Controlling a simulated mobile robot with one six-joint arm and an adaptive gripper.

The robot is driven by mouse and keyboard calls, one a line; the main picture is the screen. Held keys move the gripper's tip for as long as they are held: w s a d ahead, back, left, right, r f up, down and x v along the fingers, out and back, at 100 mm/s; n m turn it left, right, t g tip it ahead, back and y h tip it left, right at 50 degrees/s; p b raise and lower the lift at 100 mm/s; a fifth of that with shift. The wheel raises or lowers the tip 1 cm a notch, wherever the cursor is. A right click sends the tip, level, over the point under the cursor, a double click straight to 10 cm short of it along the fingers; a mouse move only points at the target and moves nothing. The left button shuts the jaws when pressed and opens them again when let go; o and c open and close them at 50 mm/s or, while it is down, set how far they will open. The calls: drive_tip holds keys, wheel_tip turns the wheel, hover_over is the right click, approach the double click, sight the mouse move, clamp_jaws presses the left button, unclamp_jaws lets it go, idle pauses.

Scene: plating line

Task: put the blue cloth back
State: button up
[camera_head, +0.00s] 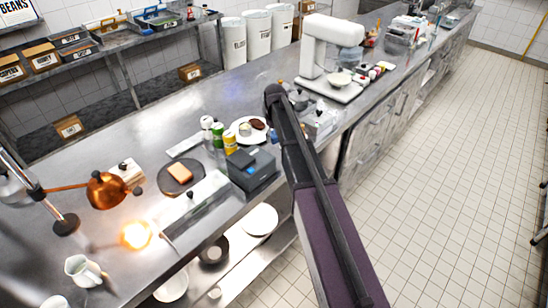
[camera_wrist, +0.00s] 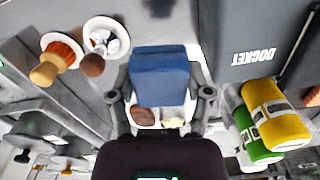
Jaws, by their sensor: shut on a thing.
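The blue cloth (camera_wrist: 160,77) is a folded, block-like bundle in the wrist view. My gripper (camera_wrist: 160,95) is shut on it, with one finger at each side. Behind the cloth, a white plate with a brown patty shows partly; the cloth and gripper hide the rest. In the head view I cannot make out the cloth or the fingertips; my arm covers part of the counter there.
The dark docket box (camera_head: 252,168) and the green bottle (camera_head: 218,133) and yellow bottle (camera_head: 230,144) stand close by. A plate (camera_head: 240,128) lies behind them. A lit lamp (camera_head: 107,191), a white mixer (camera_head: 330,50) and a pitcher (camera_head: 83,270) also occupy the steel counter (camera_head: 130,130).

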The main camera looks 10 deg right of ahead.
drive_tip(key=shift+r+n+p, duration=0.3)
drive_tip(key=shift+r+n, duration=0.1)
drive_tip(key=shift+n, duration=0.7)
drive_tip(key=b, duration=0.6)
hover_over(275, 154)
drive_tip(key=s, duration=0.2)
drive_tip(key=f, duration=0.6)
drive_tip(key=shift+s+a+f, duration=0.1)
drive_tip(key=shift+a+f, duration=0.05)
drive_tip(key=shift+a, duration=0.1)
drive_tip(key=shift+f+b, duration=1.9)
drive_tip(key=shift+b, duration=0.15)
drive_tip(key=shift+f, duration=0.1)
drive_tip(key=o, duration=1)
